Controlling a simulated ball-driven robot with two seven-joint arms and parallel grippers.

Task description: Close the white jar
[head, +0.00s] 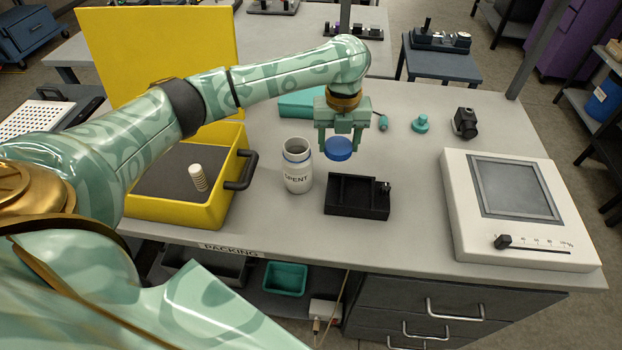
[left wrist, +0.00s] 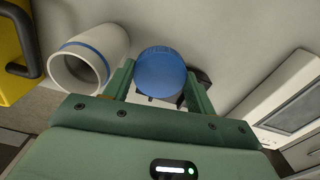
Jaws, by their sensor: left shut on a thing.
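The white jar (head: 298,172) stands upright on the table, open at the top, with a blue ring below its rim and dark lettering that reads SPENT. Its open mouth also shows in the left wrist view (left wrist: 80,72). My left gripper (head: 338,143) is shut on a round blue lid (head: 338,149). It holds the lid above the table, to the right of the jar and apart from it. In the left wrist view the lid (left wrist: 160,72) sits between the two fingers. My right gripper is not in view.
A black tray (head: 358,205) lies just right of the jar, below the lid. An open yellow case (head: 222,205) with a ribbed white piece (head: 198,178) is at left. A white device with a screen (head: 466,225) stands at right. A teal knob (head: 420,124) and black device (head: 464,122) are behind.

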